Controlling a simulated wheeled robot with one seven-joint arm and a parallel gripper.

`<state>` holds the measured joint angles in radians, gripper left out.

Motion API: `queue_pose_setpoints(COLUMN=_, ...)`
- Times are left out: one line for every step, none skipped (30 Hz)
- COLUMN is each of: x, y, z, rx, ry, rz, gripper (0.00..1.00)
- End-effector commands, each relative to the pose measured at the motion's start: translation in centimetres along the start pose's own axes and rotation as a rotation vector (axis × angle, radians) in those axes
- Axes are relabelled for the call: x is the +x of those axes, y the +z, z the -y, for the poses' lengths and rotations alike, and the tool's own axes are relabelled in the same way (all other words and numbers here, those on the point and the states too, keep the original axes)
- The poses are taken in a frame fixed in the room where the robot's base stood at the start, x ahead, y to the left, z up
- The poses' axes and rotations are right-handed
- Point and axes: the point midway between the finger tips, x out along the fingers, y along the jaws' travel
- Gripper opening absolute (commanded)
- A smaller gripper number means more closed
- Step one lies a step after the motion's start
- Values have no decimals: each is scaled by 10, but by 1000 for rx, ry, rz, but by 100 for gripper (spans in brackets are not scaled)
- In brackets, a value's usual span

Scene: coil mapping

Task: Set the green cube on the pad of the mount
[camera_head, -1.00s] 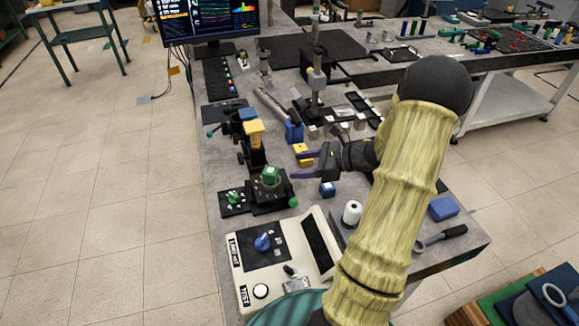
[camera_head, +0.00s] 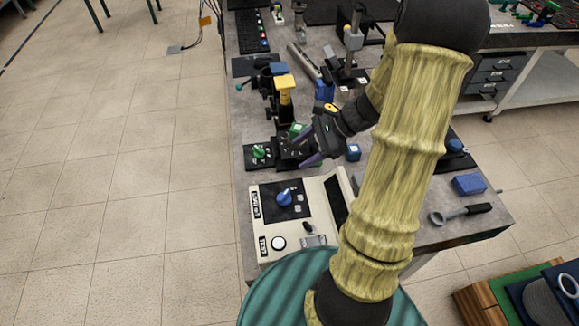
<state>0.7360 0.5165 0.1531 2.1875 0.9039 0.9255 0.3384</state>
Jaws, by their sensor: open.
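The green cube (camera_head: 297,130) sits at the black mount (camera_head: 287,146) on the left part of the bench, partly hidden by my gripper. I cannot tell exactly how it rests on the pad. My gripper (camera_head: 303,152) is open, its purple-edged fingers pointing left at the mount, close to the cube. The picture does not show whether a finger touches the cube.
A cream control box (camera_head: 268,225) with a blue knob stands in front of the mount. A yellow block on a black stand (camera_head: 285,88) rises behind it. A black plate with a green knob (camera_head: 259,153) is at left.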

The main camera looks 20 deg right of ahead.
Motion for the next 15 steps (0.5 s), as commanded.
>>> queue_pose_setpoints(x=7, y=12, z=-12, rx=-107, ry=65, rz=-60, gripper=58)
queue_pose_setpoints(x=10, y=16, z=-19, rx=-169, ry=102, rz=-95, gripper=58)
queue_pose_setpoints(x=13, y=20, z=-28, rx=-253, ry=148, rz=-140, gripper=58)
queue_pose_setpoints(x=15, y=24, z=-34, rx=-318, ry=181, rz=-172, gripper=58)
queue_pose_setpoints(x=16, y=28, z=-40, rx=-384, ry=214, rz=-204, gripper=58)
queue_pose_setpoints(x=17, y=32, z=-47, rx=-474, ry=256, rz=-244, gripper=58)
queue_pose_setpoints(x=18, y=35, z=-52, rx=-541, ry=286, rz=-273, gripper=58)
queue_pose_setpoints(x=18, y=38, z=-56, rx=-612, ry=314, rz=-302, gripper=58)
queue_pose_setpoints(x=18, y=42, z=-62, rx=-704, ry=350, rz=-338, gripper=58)
queue_pose_setpoints(x=17, y=44, z=-65, rx=-776, ry=376, rz=-364, gripper=58)
queue_pose_setpoints(x=17, y=47, z=-69, rx=-847, ry=402, rz=-389, gripper=58)
queue_pose_setpoints(x=16, y=52, z=-72, rx=-945, ry=433, rz=-420, gripper=58)
queue_pose_setpoints(x=16, y=55, z=-75, rx=-1019, ry=455, rz=-443, gripper=58)
queue_pose_setpoints(x=15, y=58, z=-77, rx=-1095, ry=476, rz=-464, gripper=58)
queue_pose_setpoints(x=14, y=64, z=-79, rx=-1194, ry=501, rz=-491, gripper=58)
